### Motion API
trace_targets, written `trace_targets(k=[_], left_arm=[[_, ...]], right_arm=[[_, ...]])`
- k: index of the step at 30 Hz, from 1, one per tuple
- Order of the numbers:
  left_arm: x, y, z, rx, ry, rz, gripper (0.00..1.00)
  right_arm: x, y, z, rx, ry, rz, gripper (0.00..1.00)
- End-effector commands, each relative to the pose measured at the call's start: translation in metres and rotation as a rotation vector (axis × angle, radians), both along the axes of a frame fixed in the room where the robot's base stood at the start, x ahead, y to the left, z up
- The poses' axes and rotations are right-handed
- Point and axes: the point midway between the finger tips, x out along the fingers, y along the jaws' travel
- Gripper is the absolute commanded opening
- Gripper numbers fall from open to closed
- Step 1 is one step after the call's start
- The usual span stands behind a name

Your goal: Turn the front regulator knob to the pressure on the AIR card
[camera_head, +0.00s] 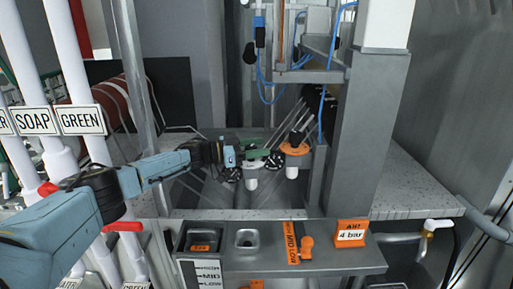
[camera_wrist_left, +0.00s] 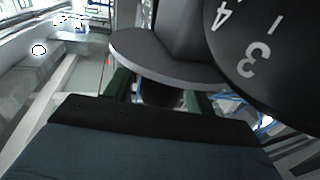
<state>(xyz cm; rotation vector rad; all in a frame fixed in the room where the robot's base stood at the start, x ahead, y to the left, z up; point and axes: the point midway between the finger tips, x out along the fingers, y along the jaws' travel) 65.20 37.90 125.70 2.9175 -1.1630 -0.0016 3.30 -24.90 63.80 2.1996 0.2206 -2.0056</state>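The orange AIR card (camera_head: 351,236) reads "4 bar" and stands at the right of the front ledge in the head view. Two regulators with white bowls hang behind it: the front one (camera_head: 251,173), with green at its top, and one with an orange top (camera_head: 294,149). My left gripper (camera_head: 237,154) reaches in from the left and is at the front regulator's top; its fingertips are hard to make out. In the left wrist view, a black dial with "3" and "4" (camera_wrist_left: 265,45) is very close. Whether my fingers touch the knob is unclear. My right gripper is out of view.
A grey post (camera_head: 368,130) rises right of the regulators. Blue hoses hang above. White pipes labelled SOAP and GREEN (camera_head: 82,120) stand at left, near my left arm.

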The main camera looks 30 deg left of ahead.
Motion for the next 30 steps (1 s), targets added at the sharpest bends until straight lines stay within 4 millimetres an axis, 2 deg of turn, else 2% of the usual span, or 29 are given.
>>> trace_targets(k=[8,21,30], left_arm=[[-0.002,0.002,0.000,0.001,-0.001,0.000,0.55],[-0.048,0.045,-0.002,0.001,0.000,0.000,0.55],[-0.055,0.051,0.000,-0.001,-0.001,-0.001,0.55]], right_arm=[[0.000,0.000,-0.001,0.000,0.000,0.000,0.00],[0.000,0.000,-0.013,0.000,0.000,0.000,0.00],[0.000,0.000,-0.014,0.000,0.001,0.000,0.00]])
